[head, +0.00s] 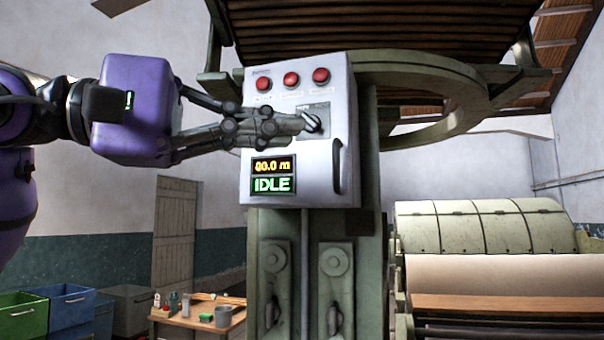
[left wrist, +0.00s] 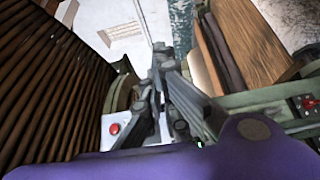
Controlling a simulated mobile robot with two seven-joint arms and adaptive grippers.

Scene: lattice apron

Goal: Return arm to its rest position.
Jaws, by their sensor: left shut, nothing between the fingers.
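My left arm comes in from the left in the head view, with a purple wrist housing and dark fingers. My left gripper (head: 308,122) is shut and empty, its tips at the rotary knob (head: 318,122) on the white control box (head: 295,185). I cannot tell whether the tips touch the knob. The left wrist view also shows the closed fingers (left wrist: 160,52). The box has several red buttons (head: 291,80) along its top and a display (head: 273,175) reading "00.0 m" and "IDLE". My right gripper is not in view.
The box is mounted on a green machine column (head: 368,190) below a slatted apron (head: 390,25) and a curved ring (head: 470,100). A roller machine (head: 470,232) stands at right. A low wooden table (head: 185,322) and bins (head: 65,310) are at lower left. Open space lies left of the box.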

